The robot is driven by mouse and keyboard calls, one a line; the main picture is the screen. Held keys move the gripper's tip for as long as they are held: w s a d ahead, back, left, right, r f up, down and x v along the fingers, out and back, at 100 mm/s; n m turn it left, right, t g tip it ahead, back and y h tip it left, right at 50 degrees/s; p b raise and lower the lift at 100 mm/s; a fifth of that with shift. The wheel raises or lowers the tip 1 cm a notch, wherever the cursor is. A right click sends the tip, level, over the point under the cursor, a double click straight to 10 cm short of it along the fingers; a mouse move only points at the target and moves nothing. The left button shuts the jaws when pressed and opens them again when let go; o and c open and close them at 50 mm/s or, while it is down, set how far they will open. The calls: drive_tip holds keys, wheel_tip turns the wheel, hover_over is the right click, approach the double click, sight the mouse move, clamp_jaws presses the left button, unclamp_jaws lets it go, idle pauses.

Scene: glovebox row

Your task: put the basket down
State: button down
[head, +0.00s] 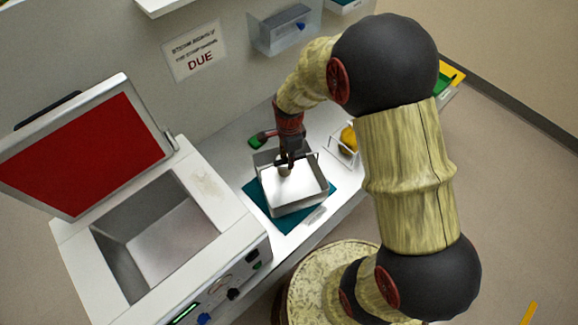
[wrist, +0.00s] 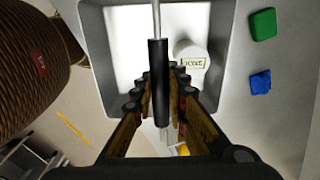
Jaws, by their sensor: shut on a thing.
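The basket (head: 300,207) is a pale, open box with a raised bar handle. In the head view it is over a teal mat (head: 330,192) on the counter, slightly turned; I cannot tell whether it touches the mat. My gripper (head: 289,161) is above the basket, pointing down. In the wrist view the basket (wrist: 222,45) fills the upper middle, and my gripper (wrist: 159,95) is shut on the black grip of its handle (wrist: 158,65). A white labelled jar (wrist: 190,54) is inside the basket. The fingers hide part of the basket floor.
An open chamber with a raised red-lined lid (head: 85,150) stands left of the basket. A wire holder with a yellow item (head: 347,139) is to the right. A green block (wrist: 263,24) and a blue block (wrist: 260,82) lie beside the basket. A wall bin (head: 285,28) is behind.

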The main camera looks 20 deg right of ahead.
drive_tip(key=shift+f, duration=1.9)
drive_tip(key=c, duration=1.8)
unclamp_jaws()
drive_tip(key=shift+o, duration=0.2)
